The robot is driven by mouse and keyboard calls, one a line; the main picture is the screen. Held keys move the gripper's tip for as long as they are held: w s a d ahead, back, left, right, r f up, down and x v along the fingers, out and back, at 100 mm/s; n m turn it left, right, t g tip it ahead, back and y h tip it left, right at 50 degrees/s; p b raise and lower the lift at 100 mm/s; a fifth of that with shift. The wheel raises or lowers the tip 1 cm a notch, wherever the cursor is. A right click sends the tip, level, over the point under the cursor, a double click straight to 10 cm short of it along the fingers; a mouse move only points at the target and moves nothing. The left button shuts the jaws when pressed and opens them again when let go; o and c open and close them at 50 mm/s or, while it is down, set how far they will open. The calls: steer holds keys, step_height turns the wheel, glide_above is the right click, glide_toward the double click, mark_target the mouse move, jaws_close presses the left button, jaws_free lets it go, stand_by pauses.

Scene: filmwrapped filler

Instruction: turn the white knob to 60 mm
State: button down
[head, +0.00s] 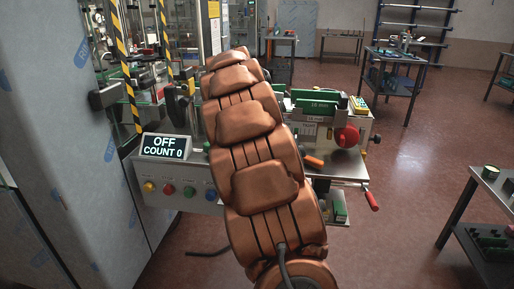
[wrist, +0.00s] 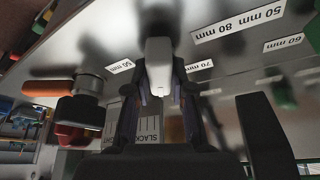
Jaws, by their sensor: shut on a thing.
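The white knob (wrist: 159,68) is in the middle of the wrist view, a pale elongated piece seen close up. My gripper (wrist: 161,92) has a dark finger on each side of it and is shut on it. I cannot tell which mark the knob points to. In the head view my arm hides the knob and gripper.
A display (head: 166,147) reads OFF, COUNT 0, above a row of coloured buttons (head: 180,190). A red round knob (head: 346,137) and a red-handled crank (head: 371,200) are at the machine's right. A dark knob (wrist: 88,84) stands left of my gripper.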

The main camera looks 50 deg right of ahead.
steer(key=shift+s+d+m, duration=0.1)
steer(key=shift+s+m, duration=0.1)
steer(key=shift+m, duration=0.1)
stand_by(0.4)
steer(key=c, duration=1)
jaws_free()
steer(key=shift+w, duration=0.1)
steer(key=shift+r, duration=0.1)
steer(key=shift+r, duration=0.2)
steer(key=v, duration=1.1)
steer(key=shift+a+r, duration=0.15)
steer(key=shift+a, duration=0.15)
steer(key=shift+w, duration=0.1)
